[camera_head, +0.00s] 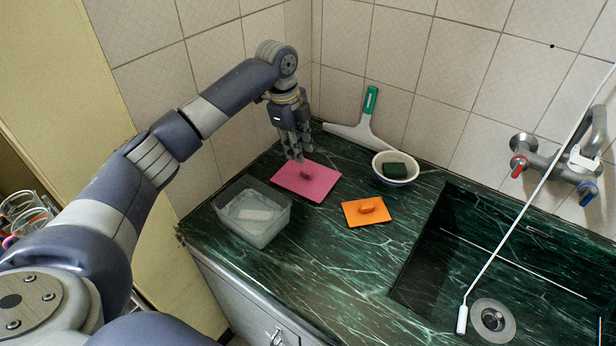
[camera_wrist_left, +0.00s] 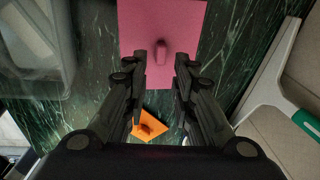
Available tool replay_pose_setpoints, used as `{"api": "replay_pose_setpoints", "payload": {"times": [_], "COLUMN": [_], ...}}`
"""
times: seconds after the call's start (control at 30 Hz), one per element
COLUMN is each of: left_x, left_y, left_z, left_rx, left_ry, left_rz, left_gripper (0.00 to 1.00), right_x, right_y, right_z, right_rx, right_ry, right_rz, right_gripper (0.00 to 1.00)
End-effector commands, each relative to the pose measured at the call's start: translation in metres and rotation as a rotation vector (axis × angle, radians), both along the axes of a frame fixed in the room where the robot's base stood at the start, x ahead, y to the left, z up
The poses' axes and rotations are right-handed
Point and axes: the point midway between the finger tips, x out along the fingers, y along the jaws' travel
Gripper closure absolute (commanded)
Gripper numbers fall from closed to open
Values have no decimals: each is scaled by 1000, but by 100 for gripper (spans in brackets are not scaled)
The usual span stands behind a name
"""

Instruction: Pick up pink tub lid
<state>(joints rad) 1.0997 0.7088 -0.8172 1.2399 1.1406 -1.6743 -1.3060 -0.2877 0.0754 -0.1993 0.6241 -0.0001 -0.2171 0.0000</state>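The pink tub lid (camera_head: 318,186) lies flat on the dark green marble counter, with a small raised handle at its middle. In the left wrist view the pink lid (camera_wrist_left: 185,22) is straight ahead, its handle in line with the gap between my fingers. My left gripper (camera_head: 297,158) points down above the lid's back left part, apart from the handle. In the left wrist view my left gripper (camera_wrist_left: 161,62) is open, with nothing between its fingers. My right gripper is in neither view.
A translucent tub (camera_head: 252,212) stands left of the lid. An orange lid (camera_head: 366,211) lies to the right. A white bowl (camera_head: 394,168) with a dark green sponge and a squeegee (camera_head: 362,130) are behind. The sink (camera_head: 470,262) is further right; tiled walls close the back.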

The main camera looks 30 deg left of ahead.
Motion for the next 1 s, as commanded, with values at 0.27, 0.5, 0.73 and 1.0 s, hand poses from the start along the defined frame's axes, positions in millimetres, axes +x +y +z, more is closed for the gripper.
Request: {"api": "replay_pose_setpoints", "payload": {"times": [0.27,0.5,0.73,1.0], "left_x": [4,7,10,10], "left_y": [-4,-11,-12,-12], "left_z": [-27,-60,-76,-76], "left_rx": [0,0,1,1], "left_ry": [1,3,-1,-1], "left_rz": [0,0,0,0], "left_gripper": [75,75,75,98], "right_x": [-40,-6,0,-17], "right_y": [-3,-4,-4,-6], "right_z": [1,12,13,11], "right_rx": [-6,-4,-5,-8], "right_ry": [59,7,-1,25], "right_rz": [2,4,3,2], "right_gripper": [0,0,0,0]}}
